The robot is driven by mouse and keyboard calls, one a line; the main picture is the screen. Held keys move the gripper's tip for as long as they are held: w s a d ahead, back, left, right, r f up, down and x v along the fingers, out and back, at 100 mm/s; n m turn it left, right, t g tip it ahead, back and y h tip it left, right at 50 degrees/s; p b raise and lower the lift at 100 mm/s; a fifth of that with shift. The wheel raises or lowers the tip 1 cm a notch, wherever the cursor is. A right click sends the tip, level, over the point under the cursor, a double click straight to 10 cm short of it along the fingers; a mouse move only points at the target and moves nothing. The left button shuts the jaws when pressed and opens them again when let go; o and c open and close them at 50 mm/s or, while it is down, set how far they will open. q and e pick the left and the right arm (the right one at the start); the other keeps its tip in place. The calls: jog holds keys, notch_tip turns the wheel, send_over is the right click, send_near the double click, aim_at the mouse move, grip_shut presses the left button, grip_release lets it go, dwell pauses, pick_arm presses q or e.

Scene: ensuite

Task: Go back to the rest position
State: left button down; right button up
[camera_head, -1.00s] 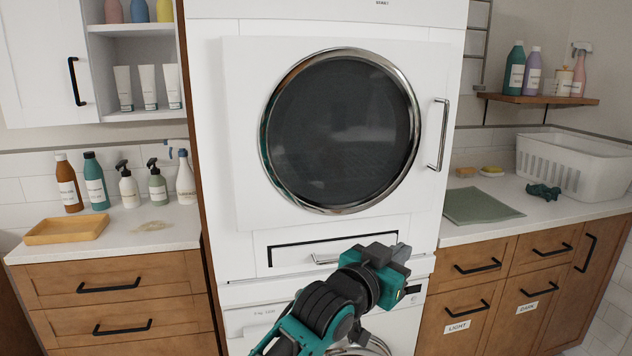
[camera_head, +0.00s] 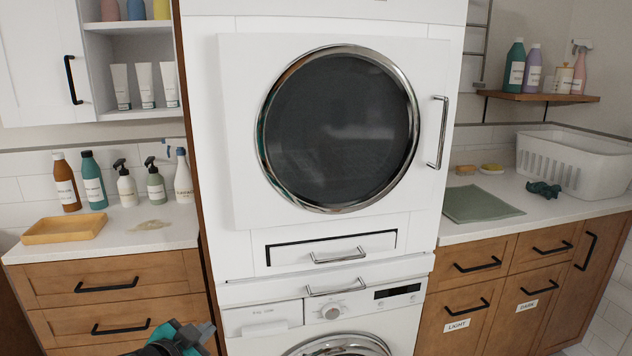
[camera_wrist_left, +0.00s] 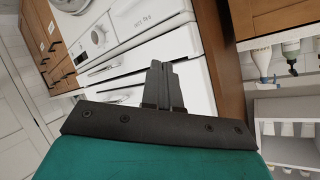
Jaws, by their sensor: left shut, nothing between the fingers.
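My left gripper (camera_head: 205,333) shows at the bottom edge of the head view, low in front of the left drawer cabinet and the lower washing machine. In the left wrist view its fingers (camera_wrist_left: 162,85) are shut together with nothing between them. It touches nothing that I can see. My right gripper is in neither view.
The white dryer (camera_head: 240,130) with its round door stands above the washing machine (camera_head: 262,318). Counters with wooden drawers flank them; the left holds several bottles and a yellow tray (camera_head: 65,229), the right a green cloth (camera_head: 480,204) and a white basket (camera_head: 575,165).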

pick_arm(q)
jog(key=s+a+f+g, duration=0.15)
jog(key=s+f, duration=0.25)
jog(key=s, duration=0.5)
jog(key=s+a+f+n+y, duration=0.15)
jog(key=s+f, duration=0.25)
jog(key=s, duration=0.4)
jog(key=s+a+f+m+g, duration=0.1)
jog(key=s+a+f, duration=0.25)
jog(key=s, duration=0.55)
jog(key=d+n, duration=0.5)
jog(key=d, duration=0.6)
jog(key=shift+f+n, duration=0.35)
jog(key=shift+f, duration=0.1)
jog(key=shift+t, duration=0.25)
